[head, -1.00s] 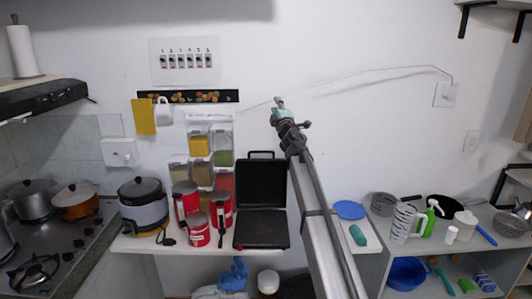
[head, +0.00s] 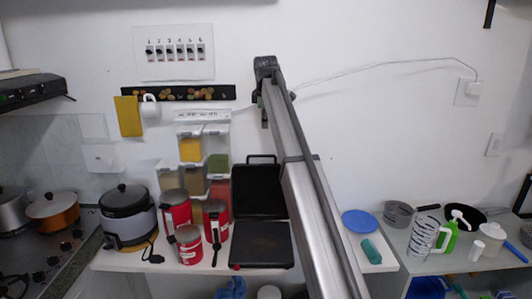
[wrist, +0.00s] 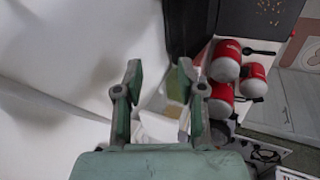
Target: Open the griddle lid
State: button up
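The black griddle stands on the white counter, its lid (head: 257,188) raised upright near the wall and its dark base plate (head: 262,244) lying flat in front. In the wrist view a dark panel, apparently the griddle lid (wrist: 187,25), shows at top centre, with part of the base at upper right. My gripper (wrist: 159,76) has its two green fingers apart with nothing held between them. It does not touch the griddle in the wrist view. In the head view my arm rises in front of the wall, right of the griddle, and its fingers cannot be made out.
Red canisters (head: 175,211) stand just left of the griddle. Stacked spice dispensers (head: 191,150) stand behind them by the wall. A grey rice cooker (head: 129,217) is farther left. A blue plate (head: 360,221) and teal item (head: 371,251) lie on the right.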

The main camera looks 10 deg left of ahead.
jog(key=p, duration=0.6)
send_near(266, 156)
jog(key=shift+n, duration=0.3)
jog(key=x, duration=0.8)
jog(key=shift+w, duration=0.15)
grip_shut()
